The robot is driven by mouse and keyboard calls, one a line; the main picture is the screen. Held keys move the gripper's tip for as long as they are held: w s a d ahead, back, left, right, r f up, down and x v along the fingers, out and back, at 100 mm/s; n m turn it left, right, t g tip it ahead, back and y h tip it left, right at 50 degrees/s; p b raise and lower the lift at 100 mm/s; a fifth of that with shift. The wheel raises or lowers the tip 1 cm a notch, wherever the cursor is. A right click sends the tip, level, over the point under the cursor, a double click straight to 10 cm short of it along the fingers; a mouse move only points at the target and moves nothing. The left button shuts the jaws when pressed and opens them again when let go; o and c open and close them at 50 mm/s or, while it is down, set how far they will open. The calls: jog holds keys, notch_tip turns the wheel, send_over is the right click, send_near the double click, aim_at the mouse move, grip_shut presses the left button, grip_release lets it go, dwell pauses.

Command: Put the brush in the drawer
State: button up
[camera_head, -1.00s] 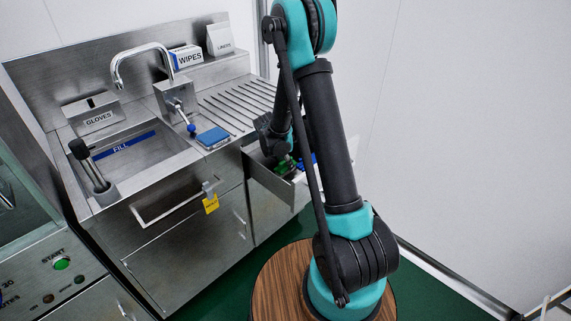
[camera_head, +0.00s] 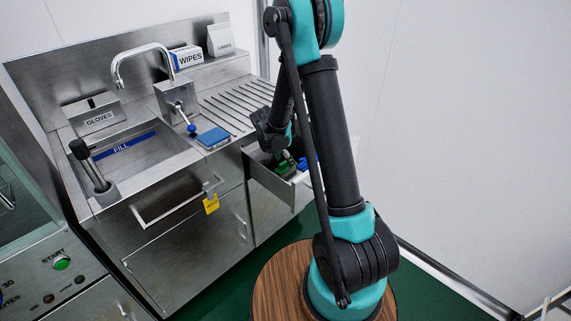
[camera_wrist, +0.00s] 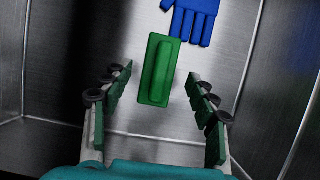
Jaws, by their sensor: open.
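The green brush (camera_wrist: 165,45), a block with a raised handle, appears to lie on the bare metal floor of the open drawer (camera_wrist: 145,118) in the wrist view. My gripper (camera_wrist: 159,76) is open, its green-padded fingers apart on either side of the brush's near end, with gaps to both. In the head view the drawer (camera_head: 265,180) is pulled out at the right of the sink unit. My gripper (camera_head: 287,160) is over it, partly hidden by my arm.
A blue glove (camera_wrist: 193,20) lies beyond the brush in the drawer. The drawer walls stand close around my gripper.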

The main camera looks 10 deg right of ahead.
jog(key=v, duration=0.9)
jog(key=s+d+r+m+y, duration=0.1)
jog(key=s+d+m, duration=0.3)
jog(key=s+m, duration=0.8)
jog(key=s+d+r+m+t+y, duration=0.1)
jog(key=s+d+m, duration=0.3)
jog(key=s+m, duration=0.9)
jog(key=shift+s+y, duration=0.8)
jog(key=shift+y, duration=0.1)
jog(key=shift+d, duration=0.1)
